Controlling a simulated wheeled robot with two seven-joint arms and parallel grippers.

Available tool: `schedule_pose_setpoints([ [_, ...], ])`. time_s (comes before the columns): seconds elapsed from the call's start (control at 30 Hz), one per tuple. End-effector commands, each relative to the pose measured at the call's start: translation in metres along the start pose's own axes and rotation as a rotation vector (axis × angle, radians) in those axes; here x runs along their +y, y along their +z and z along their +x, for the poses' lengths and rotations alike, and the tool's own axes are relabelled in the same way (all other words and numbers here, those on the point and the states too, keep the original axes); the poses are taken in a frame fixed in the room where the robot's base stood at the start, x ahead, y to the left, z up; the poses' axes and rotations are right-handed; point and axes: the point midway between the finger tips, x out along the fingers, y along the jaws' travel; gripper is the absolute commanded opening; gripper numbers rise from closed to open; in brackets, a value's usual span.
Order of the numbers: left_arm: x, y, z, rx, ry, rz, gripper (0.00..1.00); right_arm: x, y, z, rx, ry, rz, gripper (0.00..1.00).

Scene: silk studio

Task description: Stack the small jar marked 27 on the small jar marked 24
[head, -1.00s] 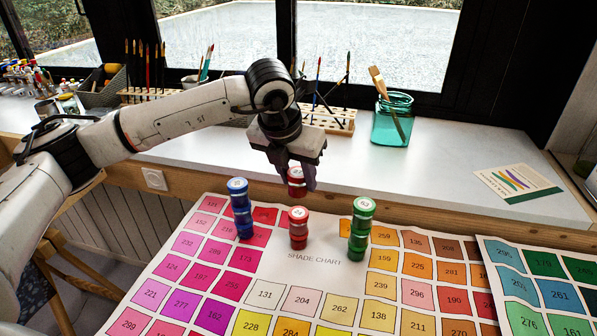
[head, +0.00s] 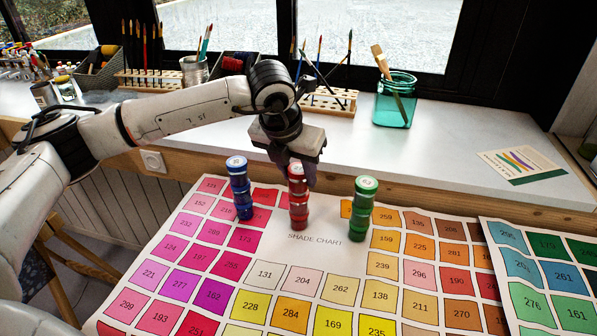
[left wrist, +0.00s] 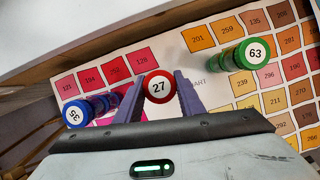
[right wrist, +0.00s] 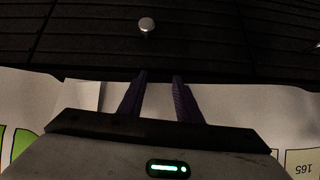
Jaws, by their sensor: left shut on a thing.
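The small red jar marked 27 (left wrist: 159,87) is between the fingers of my left gripper (head: 300,172), which is shut on it. In the head view this jar (head: 296,171) is upright, right above a stack of red jars (head: 299,212) on the shade chart. The two look in line and touching or nearly so; I cannot tell if a gap remains. No 24 is readable; the tops of the lower red jars are hidden beneath jar 27. My right gripper (right wrist: 159,77) shows only in its wrist view, open and empty.
A blue jar stack (head: 240,188) stands close on the left and a green stack marked 63 (head: 361,209) on the right. The shade chart (head: 318,262) is bare in front. Brushes and a teal glass jar (head: 394,100) stand on the sill behind.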

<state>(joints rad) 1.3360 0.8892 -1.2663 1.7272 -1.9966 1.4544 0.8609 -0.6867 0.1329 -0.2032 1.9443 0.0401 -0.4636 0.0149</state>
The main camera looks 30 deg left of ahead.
Motion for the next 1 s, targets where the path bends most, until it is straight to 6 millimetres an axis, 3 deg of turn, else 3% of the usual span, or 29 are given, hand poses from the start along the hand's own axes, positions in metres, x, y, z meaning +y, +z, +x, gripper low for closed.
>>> schedule_pose_setpoints([
  [0.43, -0.0001, -0.0036, 0.0091, -0.001, 0.000, 0.000, 0.12, 0.0029, 0.0079, 0.0073, -0.002, 0.004, 0.002, 0.31],
  [0.47, -0.0001, -0.0034, 0.0088, -0.001, 0.000, 0.000, 0.37, 0.0030, 0.0078, 0.0071, -0.002, 0.004, 0.002, 0.31],
  [0.6, -0.0001, -0.0032, 0.0081, -0.001, 0.000, 0.000, 0.57, 0.0031, 0.0075, 0.0066, -0.002, 0.005, 0.002, 0.31],
  [1.0, -0.0003, -0.0028, 0.0031, -0.002, -0.001, 0.000, 0.57, 0.0017, 0.0066, 0.0061, -0.006, 0.003, -0.002, 0.31],
])
